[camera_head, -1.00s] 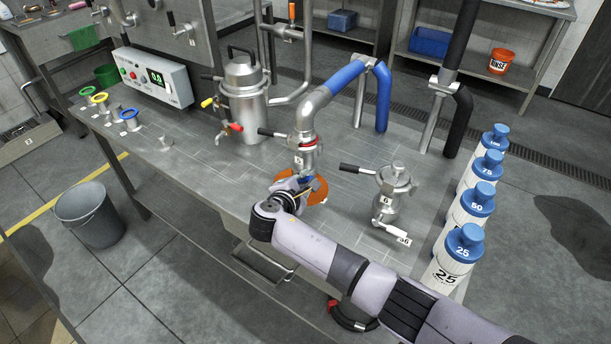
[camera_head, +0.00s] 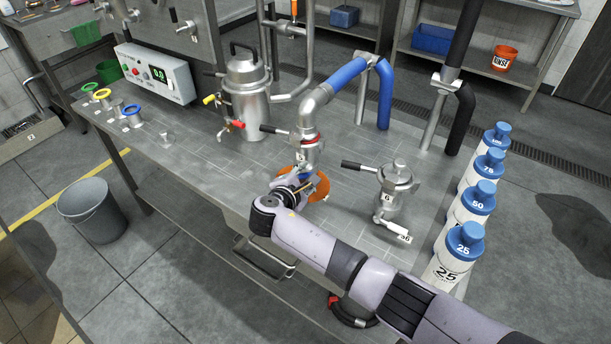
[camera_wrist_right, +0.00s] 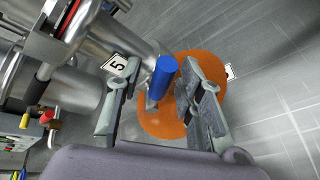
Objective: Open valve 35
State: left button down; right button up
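The blue valve handle (camera_wrist_right: 163,78) sticks out below the pipework marked 5 (camera_wrist_right: 119,66) in the right wrist view. It lies between the finger tips of my right gripper (camera_wrist_right: 160,90), which is open, with gaps on both sides. No 35 label is readable; a small white tag (camera_wrist_right: 231,71) beside the orange patch is turned away. My left gripper is not in view.
An orange patch (camera_head: 321,188) lies on the table under the fitting. Vessel 6 (camera_head: 396,178), with a black handle and a tag 36 (camera_head: 397,231), stands close on the right. Several blue-capped bottles (camera_head: 467,240) line the right edge. The steel pot (camera_head: 246,95) stands behind left.

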jog(key=shift+s+a, duration=0.1)
jog(key=shift+s, duration=0.1)
jog(key=v, duration=1.1)
jog(key=shift+s+r, duration=0.2)
jog(key=shift+s, duration=0.05)
jog(key=shift+c, duration=0.6)
